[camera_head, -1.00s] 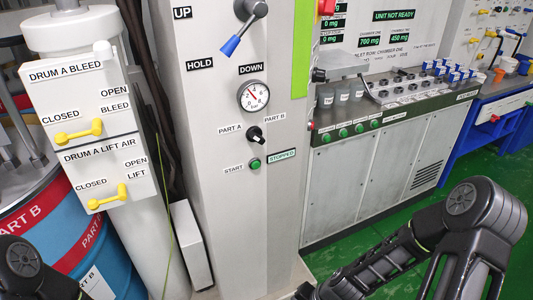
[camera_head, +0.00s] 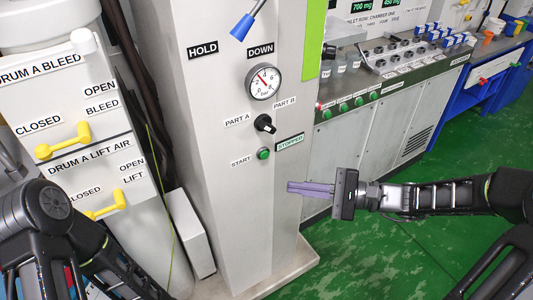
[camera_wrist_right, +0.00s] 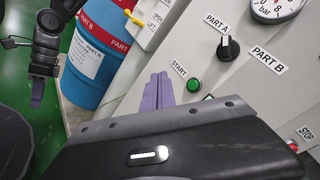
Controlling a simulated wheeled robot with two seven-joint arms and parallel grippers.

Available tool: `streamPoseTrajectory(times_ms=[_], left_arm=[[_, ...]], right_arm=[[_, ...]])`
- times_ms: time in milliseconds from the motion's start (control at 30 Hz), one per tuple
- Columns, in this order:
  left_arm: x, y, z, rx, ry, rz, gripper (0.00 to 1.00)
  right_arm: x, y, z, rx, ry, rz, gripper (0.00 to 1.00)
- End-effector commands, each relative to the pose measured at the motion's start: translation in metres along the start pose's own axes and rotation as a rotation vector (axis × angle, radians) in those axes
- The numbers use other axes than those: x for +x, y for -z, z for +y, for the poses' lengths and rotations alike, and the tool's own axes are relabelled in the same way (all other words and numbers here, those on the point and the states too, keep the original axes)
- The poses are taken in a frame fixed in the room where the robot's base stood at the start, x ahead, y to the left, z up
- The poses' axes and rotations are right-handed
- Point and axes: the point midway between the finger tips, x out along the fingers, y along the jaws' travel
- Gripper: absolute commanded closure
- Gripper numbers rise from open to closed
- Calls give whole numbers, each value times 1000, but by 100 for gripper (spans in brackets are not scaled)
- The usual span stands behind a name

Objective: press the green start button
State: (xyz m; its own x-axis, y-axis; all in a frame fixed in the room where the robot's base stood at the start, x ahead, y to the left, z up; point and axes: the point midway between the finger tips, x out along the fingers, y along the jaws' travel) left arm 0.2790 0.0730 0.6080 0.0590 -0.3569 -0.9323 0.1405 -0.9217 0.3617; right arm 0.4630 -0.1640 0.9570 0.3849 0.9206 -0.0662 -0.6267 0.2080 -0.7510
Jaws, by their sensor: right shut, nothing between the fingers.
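The green start button (camera_head: 263,153) is on the front of the grey column (camera_head: 225,120), right of the START label and below the black selector knob (camera_head: 264,124). It also shows in the right wrist view (camera_wrist_right: 194,85). My right gripper (camera_head: 291,187) is shut and empty, its purple fingers pointing left. In the head view its tips appear right of and below the button; in the wrist view they appear just left of it. No contact shows. My left gripper (camera_wrist_right: 37,94) shows small at the left of the wrist view; its jaws are unclear.
A pressure gauge (camera_head: 263,82) and a blue-tipped lever (camera_head: 243,26) are higher on the column. Yellow-handled valve boxes (camera_head: 70,130) stand at the left. A cabinet (camera_head: 350,150) with green buttons stands behind. Green floor (camera_head: 350,255) is open at the right.

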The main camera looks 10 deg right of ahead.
Motion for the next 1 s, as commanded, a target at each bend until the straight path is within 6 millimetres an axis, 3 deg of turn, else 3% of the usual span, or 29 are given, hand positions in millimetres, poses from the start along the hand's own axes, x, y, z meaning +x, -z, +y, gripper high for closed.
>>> streamPoseTrajectory(times_ms=[533, 1000], left_arm=[[5, 0, -2, 0, 0, 1, 68], [26, 1, -10, 0, 0, 2, 68]], right_arm=[[7, 7, -2, -5, -4, 1, 100], [47, 35, -31, -5, -4, 0, 100]])
